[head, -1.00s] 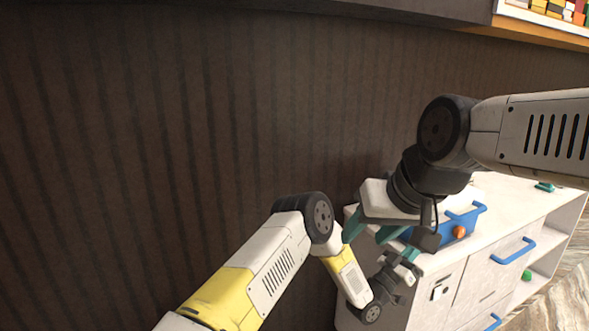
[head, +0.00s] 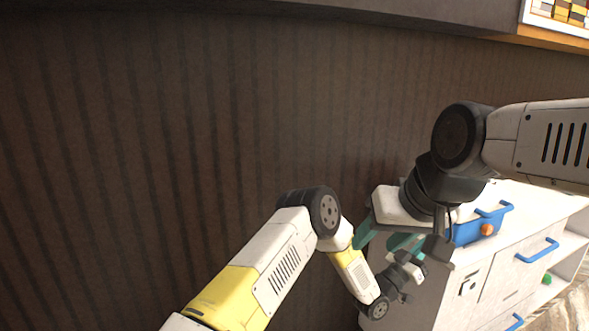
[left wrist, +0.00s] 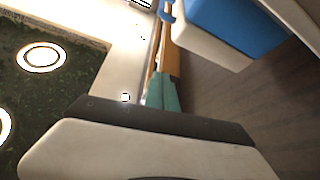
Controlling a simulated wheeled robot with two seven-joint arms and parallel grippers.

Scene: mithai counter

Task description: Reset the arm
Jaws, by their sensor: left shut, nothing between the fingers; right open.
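My right gripper (head: 384,243) hangs in front of the white cabinet's left end in the head view, its teal fingers spread apart with nothing between them. My left arm, with a yellow section, reaches in from the bottom, and its wrist is bent close below the right gripper. The left gripper's fingers are not clear in the head view. In the left wrist view the left gripper (left wrist: 162,90) shows its teal fingers shut together and empty.
A white cabinet (head: 490,270) with blue handles stands at the right. A blue basket (head: 465,234) with an orange round thing (head: 487,230) is on its top. A green object (head: 547,279) lies on a shelf. A dark ribbed surface (head: 150,130) fills the left.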

